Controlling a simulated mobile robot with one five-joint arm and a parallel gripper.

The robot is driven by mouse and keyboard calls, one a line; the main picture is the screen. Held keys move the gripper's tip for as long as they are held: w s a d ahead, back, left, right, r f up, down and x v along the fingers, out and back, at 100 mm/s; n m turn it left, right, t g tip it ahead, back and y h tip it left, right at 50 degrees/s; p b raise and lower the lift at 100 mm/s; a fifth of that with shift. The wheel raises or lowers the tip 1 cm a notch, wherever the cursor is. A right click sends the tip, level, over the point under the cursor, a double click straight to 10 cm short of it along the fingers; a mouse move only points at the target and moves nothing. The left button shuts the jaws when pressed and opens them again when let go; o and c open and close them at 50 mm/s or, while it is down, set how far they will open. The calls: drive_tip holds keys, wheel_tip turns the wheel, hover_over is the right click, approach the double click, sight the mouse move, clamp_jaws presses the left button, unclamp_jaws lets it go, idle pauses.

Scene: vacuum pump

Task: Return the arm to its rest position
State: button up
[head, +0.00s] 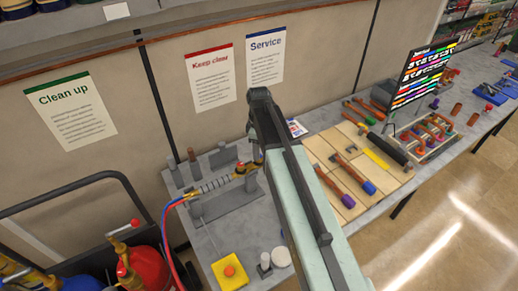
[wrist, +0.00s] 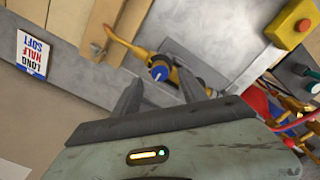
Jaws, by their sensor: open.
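My gripper (wrist: 160,90) is open in the wrist view, its two dark fingers apart with nothing held between them. A yellow fitting with a blue cap (wrist: 159,73) shows beyond the fingers; whether they touch it cannot be told. In the head view my arm (head: 310,215) is raised and stretches from the bottom edge up over the grey workbench (head: 205,245). Its dark far end is near the back wall, and the fingers cannot be made out there.
A yellow box with a red button (head: 229,271) sits on the bench, left of my arm. A gauge assembly with hoses (head: 215,185) stands behind it. Wooden boards with tools (head: 345,185) lie to the right. A red tank (head: 145,270) stands at lower left.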

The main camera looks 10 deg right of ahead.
wheel_tip(320, 180, up, 4)
drive_tip(key=p, duration=0.2)
drive_tip(key=shift+r+p, duration=0.15)
drive_tip(key=shift+p, duration=0.25)
drive_tip(key=shift+s, duration=0.1)
drive_tip(key=s+m, duration=1.2)
drive_tip(key=shift+m, duration=0.3)
drive_tip(key=f+b, duration=0.7)
drive_tip(key=s+f+b, duration=0.1)
drive_tip(key=f+b, duration=1.4)
drive_tip(key=f, duration=0.1)
drive_tip(key=shift+s+a+b, duration=0.2)
drive_tip(key=shift+s+b, duration=0.15)
drive_tip(key=shift+b, duration=0.05)
drive_tip(key=shift+r, duration=0.2)
